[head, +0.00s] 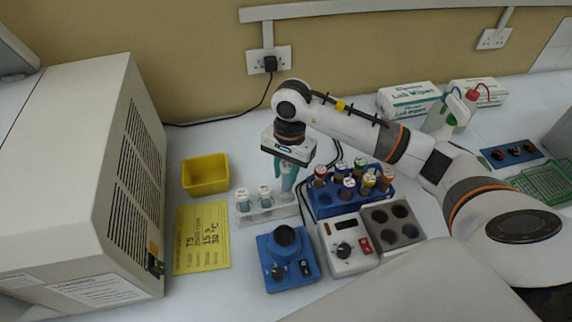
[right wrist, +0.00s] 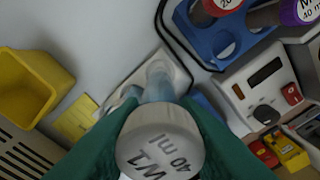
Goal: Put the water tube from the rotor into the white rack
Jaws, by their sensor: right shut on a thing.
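My right gripper (head: 286,178) points down over the right end of the white rack (head: 277,212). Its teal fingers, also in the right wrist view (right wrist: 160,140), are shut on the water tube, whose white cap (right wrist: 160,150) reads "W1 40 ml". The tube looks upright, with its pale blue body pointing toward the rack; I cannot tell whether its lower end is inside a hole. Two other white-capped tubes stand in the rack, one at the left (head: 243,199) and one in the middle (head: 265,196). The rotor and my left gripper are not in view.
A blue rack (head: 325,208) with several colour-capped tubes stands close on the right. A blue device (head: 287,262) and a white-and-red control box (head: 347,247) stand in front. A yellow bin (head: 205,174), yellow note (head: 202,238) and large beige machine (head: 85,180) are left.

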